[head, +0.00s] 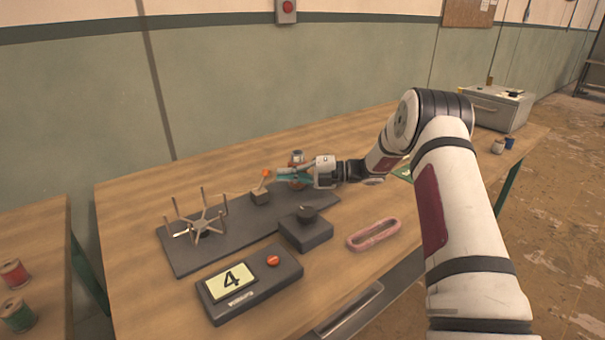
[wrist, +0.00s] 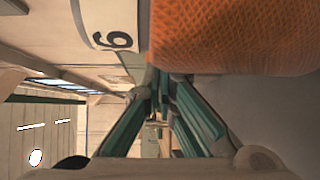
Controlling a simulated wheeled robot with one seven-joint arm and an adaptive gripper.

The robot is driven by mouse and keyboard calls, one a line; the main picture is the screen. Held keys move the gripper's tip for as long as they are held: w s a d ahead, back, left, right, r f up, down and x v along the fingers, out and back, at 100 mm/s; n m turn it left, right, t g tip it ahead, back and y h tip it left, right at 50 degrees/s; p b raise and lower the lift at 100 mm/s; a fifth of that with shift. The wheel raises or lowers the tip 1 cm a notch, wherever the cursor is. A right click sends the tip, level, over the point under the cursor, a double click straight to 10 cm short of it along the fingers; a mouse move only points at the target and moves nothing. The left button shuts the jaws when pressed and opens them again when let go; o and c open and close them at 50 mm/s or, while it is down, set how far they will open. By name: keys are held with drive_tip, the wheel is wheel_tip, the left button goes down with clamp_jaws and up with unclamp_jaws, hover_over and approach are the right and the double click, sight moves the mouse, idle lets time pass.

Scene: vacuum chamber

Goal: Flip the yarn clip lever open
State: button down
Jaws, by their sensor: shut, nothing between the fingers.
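A small dark block (head: 260,197) stands on the long grey base plate (head: 190,258) in the head view. A thin arm with an orange tip (head: 266,173) rises by it; I cannot tell for certain that this is the clip lever. My gripper (head: 277,176) is shut and empty, its teal fingers level and pointing left, just right of the orange tip. I cannot tell whether they touch. In the wrist view the gripper (wrist: 157,75) shows its fingertips together. Beside them is a large orange textured surface (wrist: 235,35), apparently yarn, with a white numbered surface (wrist: 108,22).
A pronged winder (head: 205,222) stands on the plate's left part. A knobbed dark box (head: 306,235), a counter box reading 4 (head: 250,290) and a pink ring (head: 373,233) lie nearer.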

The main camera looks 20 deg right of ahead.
drive_tip(key=shift+x, duration=0.75)
drive_tip(key=shift+a+r, duration=0.15)
drive_tip(key=shift+r, duration=0.05)
